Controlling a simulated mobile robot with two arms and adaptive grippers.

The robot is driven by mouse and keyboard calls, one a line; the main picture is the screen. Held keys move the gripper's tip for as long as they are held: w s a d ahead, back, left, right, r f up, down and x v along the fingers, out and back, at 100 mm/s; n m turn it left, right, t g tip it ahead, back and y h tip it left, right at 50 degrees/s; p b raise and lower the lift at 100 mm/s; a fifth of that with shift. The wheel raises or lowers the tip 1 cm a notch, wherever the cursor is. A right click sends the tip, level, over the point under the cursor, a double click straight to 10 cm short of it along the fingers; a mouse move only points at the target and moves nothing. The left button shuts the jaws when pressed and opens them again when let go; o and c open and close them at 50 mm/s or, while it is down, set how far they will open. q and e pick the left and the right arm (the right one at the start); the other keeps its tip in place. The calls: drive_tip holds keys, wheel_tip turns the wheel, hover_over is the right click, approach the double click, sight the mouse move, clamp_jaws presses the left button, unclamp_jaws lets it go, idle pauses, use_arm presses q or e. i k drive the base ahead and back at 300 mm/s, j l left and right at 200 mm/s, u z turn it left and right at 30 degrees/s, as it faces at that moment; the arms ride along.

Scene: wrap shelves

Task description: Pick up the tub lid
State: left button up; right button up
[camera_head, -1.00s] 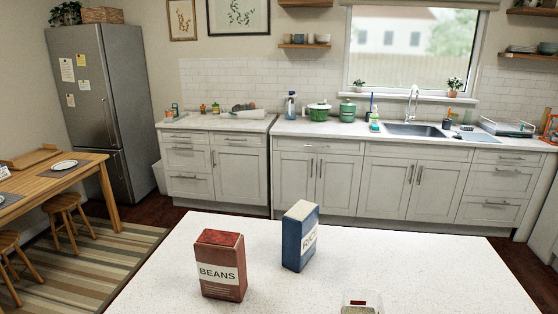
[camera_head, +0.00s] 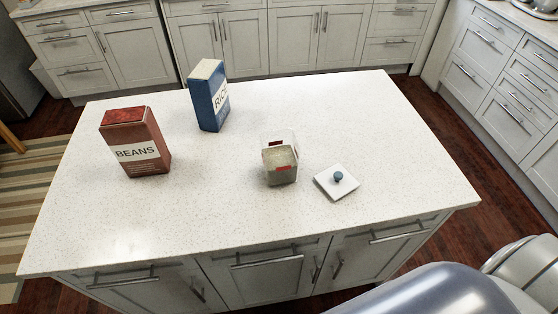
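The tub lid (camera_head: 335,184) is a white square plate with a small blue knob. It lies flat on the white island top, near the front right. The tub (camera_head: 280,166) is clear with a pale filling and red marks, and stands open just left of the lid. Part of my own arm shows at the bottom right, well apart from the lid. Neither gripper shows in the head view.
A red BEANS box (camera_head: 135,142) stands on the left of the island top (camera_head: 230,215). A blue RICE box (camera_head: 208,95) stands behind and right of it. The counter is clear around the lid's right side. Cabinets line the back and right.

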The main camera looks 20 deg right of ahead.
sight(336, 180)
drive_tip(key=z, duration=1.2)
drive_tip(key=i+l+u, duration=0.1)
drive_tip(key=l+u, duration=0.3)
drive_tip(key=l, duration=0.15)
drive_tip(key=l+u, duration=0.4)
drive_tip(key=l, duration=0.15)
